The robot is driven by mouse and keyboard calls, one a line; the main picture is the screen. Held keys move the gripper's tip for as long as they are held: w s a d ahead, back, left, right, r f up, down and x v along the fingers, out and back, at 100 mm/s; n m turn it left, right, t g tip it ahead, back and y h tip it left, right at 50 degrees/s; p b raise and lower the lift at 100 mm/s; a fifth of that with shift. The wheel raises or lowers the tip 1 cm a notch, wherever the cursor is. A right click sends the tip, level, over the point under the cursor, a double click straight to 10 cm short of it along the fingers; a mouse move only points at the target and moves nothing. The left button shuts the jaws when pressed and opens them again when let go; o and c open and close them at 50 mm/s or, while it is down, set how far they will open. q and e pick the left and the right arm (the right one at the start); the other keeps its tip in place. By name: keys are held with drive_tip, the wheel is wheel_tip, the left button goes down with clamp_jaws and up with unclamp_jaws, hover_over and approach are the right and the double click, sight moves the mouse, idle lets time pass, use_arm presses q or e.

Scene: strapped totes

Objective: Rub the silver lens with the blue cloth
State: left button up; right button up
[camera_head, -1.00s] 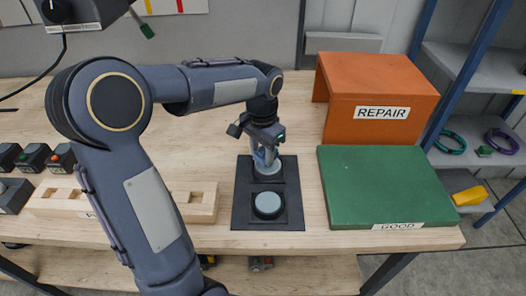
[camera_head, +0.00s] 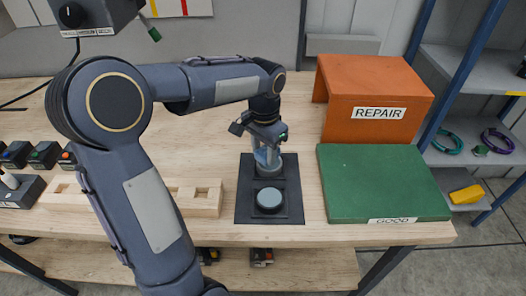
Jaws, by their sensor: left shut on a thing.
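My left gripper (camera_head: 266,152) points down over the back holder of a black mat (camera_head: 245,196) on the table. It is shut on the blue cloth (camera_head: 266,157), which shows between its fingers. The cloth is low over the round lens in the back holder; the fingers and cloth largely hide that lens, and I cannot tell whether the cloth touches it. A grey-blue round lens (camera_head: 269,199) lies uncovered in the front holder. I cannot tell for sure which lens is the silver one. My right gripper is not in view.
A green board (camera_head: 385,185) marked GOOD lies right of the mat. An orange box (camera_head: 370,85) marked REPAIR stands behind it. A wooden block with square holes (camera_head: 205,195) is at the left, partly behind my arm. A blue-framed shelf (camera_head: 465,100) stands at the far right.

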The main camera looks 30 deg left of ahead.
use_arm(q)
wheel_tip(320, 180, up, 3)
drive_tip(key=shift+s+d+r+p, duration=0.1)
drive_tip(key=shift+s+p, duration=0.05)
drive_tip(key=shift+p, duration=0.9)
drive_tip(key=shift+r+p, duration=1)
drive_tip(key=shift+r, duration=0.1)
